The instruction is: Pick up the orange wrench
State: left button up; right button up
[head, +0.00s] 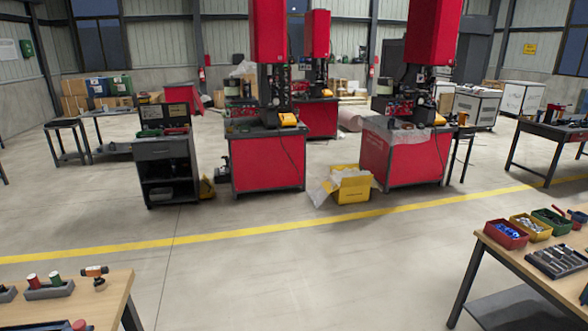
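An orange and dark tool (95,272) stands near the back edge of the wooden table (105,305) at the lower left. It may be the orange wrench, but it is too small to be sure of its type. No other clearly orange wrench shows. Neither of my grippers is in the head view, and nothing of my arms shows.
A dark holder (48,291) with red and green cylinders stands left of the orange tool. The right table (500,250) bears a red bin (506,234), a yellow bin, a green bin and a black tray (556,260). Red machines (265,165) stand beyond the open floor.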

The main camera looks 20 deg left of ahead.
aim_at(100, 284)
jog(key=i+j+u, duration=0.15)
jog(key=i+u, duration=0.3)
jog(key=i, duration=0.25)
jog(key=i+u, duration=0.45)
jog(key=i, duration=0.2)
jog(key=i+l, duration=0.1)
jog(key=i, duration=0.35)
jog(key=i+l+u, duration=0.1)
jog(key=i, duration=0.4)
jog(key=i+l, duration=0.1)
jog(key=i, duration=0.35)
jog(key=u, duration=1.8)
